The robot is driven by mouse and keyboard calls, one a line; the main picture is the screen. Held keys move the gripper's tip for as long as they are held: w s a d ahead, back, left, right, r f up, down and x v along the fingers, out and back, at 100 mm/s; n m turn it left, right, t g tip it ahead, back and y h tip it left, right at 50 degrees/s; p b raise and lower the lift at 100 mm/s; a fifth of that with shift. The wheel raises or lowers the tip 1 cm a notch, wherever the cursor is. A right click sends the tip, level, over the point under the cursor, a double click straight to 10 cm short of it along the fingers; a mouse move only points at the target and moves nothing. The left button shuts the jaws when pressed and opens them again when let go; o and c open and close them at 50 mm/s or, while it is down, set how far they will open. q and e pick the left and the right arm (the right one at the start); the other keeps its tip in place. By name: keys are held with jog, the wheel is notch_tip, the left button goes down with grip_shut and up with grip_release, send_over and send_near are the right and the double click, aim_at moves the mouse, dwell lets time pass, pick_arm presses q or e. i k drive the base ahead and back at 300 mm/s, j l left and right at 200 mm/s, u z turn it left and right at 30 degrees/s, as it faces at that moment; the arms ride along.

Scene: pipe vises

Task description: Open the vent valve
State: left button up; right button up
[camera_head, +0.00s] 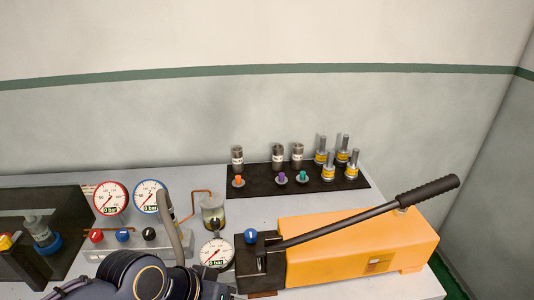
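I cannot read any label that marks the vent valve. A panel on the bench carries a red knob (96,236), a blue knob (122,235) and a black knob (149,234). Another blue knob (250,236) sits on the black block of the orange hand pump (345,245), and a small black knob (215,224) stands below a clear reservoir (214,207). The part of my arm at the bottom left covers the panel's front edge. No fingertips of my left gripper can be made out. My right gripper is not in view.
Two round gauges stand behind the panel, one red-rimmed (110,198) and one blue-rimmed (149,196). A third gauge (215,252) is beside the pump. The pump's long lever (371,213) slants up to the right. A black rack (263,187) holds several fittings at the back.

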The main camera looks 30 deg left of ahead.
aim_at(149, 234)
jog(key=u, duration=2)
